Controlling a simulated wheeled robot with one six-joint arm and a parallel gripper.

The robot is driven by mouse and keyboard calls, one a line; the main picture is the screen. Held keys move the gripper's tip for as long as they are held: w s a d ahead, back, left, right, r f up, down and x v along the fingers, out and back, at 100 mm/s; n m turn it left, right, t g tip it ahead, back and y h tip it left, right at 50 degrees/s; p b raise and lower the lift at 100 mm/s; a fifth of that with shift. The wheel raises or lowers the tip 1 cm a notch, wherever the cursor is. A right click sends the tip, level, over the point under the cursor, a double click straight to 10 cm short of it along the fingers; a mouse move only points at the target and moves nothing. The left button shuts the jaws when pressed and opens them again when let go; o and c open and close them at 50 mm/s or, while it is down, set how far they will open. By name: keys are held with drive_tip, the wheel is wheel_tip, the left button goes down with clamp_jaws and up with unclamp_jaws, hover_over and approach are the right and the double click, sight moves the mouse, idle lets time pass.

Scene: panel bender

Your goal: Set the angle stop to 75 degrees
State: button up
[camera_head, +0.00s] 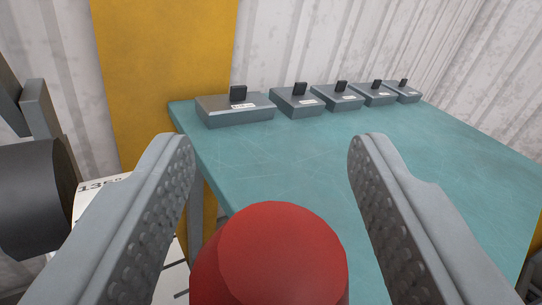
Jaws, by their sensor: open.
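My gripper (270,165) is open, with its two grey studded fingers apart at left and right. A red round-ended knob (283,252) sits low between the fingers, nearer to me. A gap shows between it and each finger. What it is fixed to is hidden below the picture. At the left edge a white scale plate (92,205) shows part of a printed number that looks like 135, and some black marks. A dark cylinder (32,198) stands beside it. No angle stop pointer and no 75 mark can be made out.
A teal table (300,160) fills the middle and right. Along its far edge stand several grey blocks with black handles and white labels, the largest a grey block (225,112) at left. A yellow post (165,80) rises behind the table's left corner. The tabletop's middle is clear.

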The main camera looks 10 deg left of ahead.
drive_tip(key=shift+c, duration=0.2)
clamp_jaws()
drive_tip(key=s+d+f+t, duration=0.1)
drive_tip(key=s+d+f, duration=0.1)
drive_tip(key=d, duration=0.3)
drive_tip(key=shift+s+f+m, duration=0.2)
drive_tip(key=shift+s+m, duration=0.2)
drive_tip(key=shift+s, duration=0.5)
drive_tip(key=shift+o, duration=0.2)
unclamp_jaws()
drive_tip(key=shift+r, duration=0.1)
drive_tip(key=shift+s, duration=0.1)
drive_tip(key=v, duration=1.7)
drive_tip(key=shift+d, duration=0.25)
